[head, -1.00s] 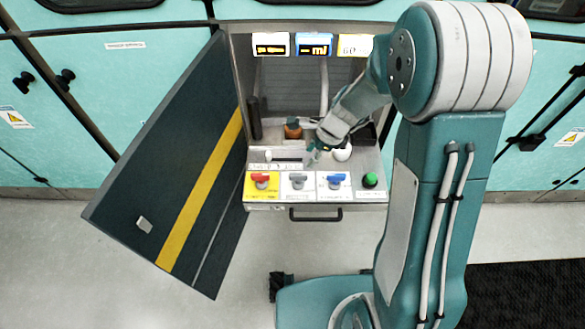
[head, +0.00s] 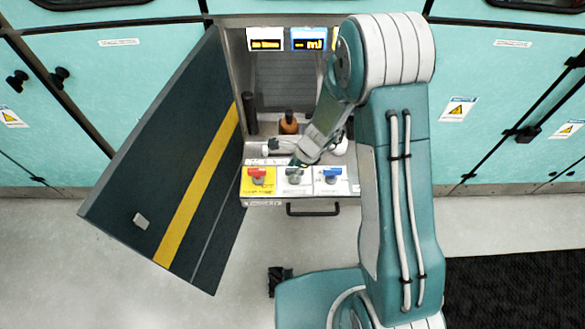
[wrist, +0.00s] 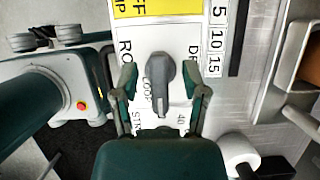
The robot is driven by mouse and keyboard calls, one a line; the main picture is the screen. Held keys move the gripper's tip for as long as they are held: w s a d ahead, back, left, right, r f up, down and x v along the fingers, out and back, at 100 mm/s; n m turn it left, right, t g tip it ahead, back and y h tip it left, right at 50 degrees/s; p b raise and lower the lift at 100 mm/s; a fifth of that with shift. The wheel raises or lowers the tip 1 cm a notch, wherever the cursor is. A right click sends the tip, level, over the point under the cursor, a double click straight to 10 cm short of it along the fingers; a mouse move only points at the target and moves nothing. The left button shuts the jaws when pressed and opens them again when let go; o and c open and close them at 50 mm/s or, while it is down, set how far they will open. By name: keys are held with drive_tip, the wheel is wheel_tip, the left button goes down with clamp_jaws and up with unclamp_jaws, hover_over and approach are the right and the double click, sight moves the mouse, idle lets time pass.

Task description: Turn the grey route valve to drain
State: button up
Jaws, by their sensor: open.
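The grey route valve (wrist: 160,72) sits on a white label plate in the wrist view, its handle pointing down the picture beside partly hidden lettering. "DR" shows to its right and "RO" to its left. In the head view the grey valve (head: 294,179) is between the red and blue valves. My gripper (wrist: 160,80) is open, with one finger on each side of the grey handle. Whether the fingers touch it I cannot tell. In the head view my gripper (head: 297,164) is over the grey valve and hides part of it.
The red valve (head: 257,174) on yellow is to the left and the blue valve (head: 331,175) to the right. An orange-brown bottle (head: 289,124) stands behind. The dark open door (head: 165,170) bounds the left side. A drawer handle (head: 313,212) is below.

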clamp_jaws()
drive_tip(key=shift+n, duration=0.4)
drive_tip(key=n+g, duration=0.1)
drive_tip(key=n, duration=0.2)
drive_tip(key=shift+s+n+g, duration=0.1)
drive_tip(key=shift+n+g, duration=0.2)
drive_tip(key=shift+g, duration=0.1)
drive_tip(key=n, duration=0.2)
drive_tip(key=n+g+h, duration=0.1)
drive_tip(key=n, duration=0.1)
drive_tip(key=shift+s+n+g, duration=0.1)
drive_tip(key=shift+n+g, duration=0.2)
drive_tip(key=n, duration=0.2)
drive_tip(key=n+g+h, duration=0.1)
drive_tip(key=n, duration=0.1)
drive_tip(key=shift+s+d+n+h, duration=0.1)
drive_tip(key=shift+d+n+h, duration=0.05)
drive_tip(key=shift+n+h, duration=0.15)
drive_tip(key=shift+d+n+h, duration=0.1)
drive_tip(key=shift+n+h, duration=0.7)
drive_tip(key=shift+n, duration=1.4)
